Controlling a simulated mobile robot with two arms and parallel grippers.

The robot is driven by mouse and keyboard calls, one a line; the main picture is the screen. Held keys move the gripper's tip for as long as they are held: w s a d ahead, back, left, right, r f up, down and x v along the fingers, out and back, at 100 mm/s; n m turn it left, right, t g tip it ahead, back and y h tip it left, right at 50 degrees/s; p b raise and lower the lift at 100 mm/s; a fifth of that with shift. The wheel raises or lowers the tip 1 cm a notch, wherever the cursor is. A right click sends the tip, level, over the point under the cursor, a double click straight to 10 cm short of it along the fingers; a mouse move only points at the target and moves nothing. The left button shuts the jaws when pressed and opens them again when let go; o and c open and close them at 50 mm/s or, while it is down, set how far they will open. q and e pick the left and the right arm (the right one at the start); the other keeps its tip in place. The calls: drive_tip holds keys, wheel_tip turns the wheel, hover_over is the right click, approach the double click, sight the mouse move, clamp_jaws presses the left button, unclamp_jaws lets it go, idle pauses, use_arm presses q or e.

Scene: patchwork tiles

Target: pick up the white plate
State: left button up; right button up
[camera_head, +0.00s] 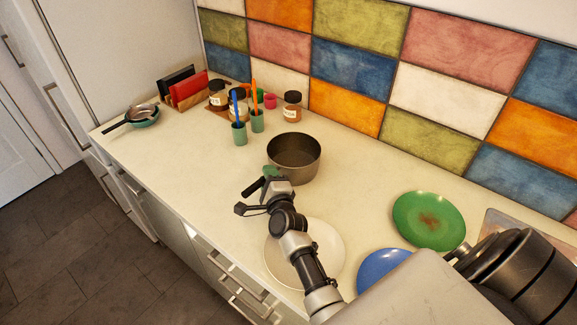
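The white plate (328,250) lies flat on the pale counter near its front edge. My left gripper is not in view.
A grey pot (293,158) stands just behind the gripper. A green plate (428,218) and a partly hidden blue plate (380,268) lie to the right. Jars (292,106), cups (239,134) and a pan (143,116) stand farther back. The left-middle counter (185,165) is clear.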

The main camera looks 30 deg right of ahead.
clamp_jaws()
idle(1.0)
drive_tip(key=shift+w+r, duration=0.1)
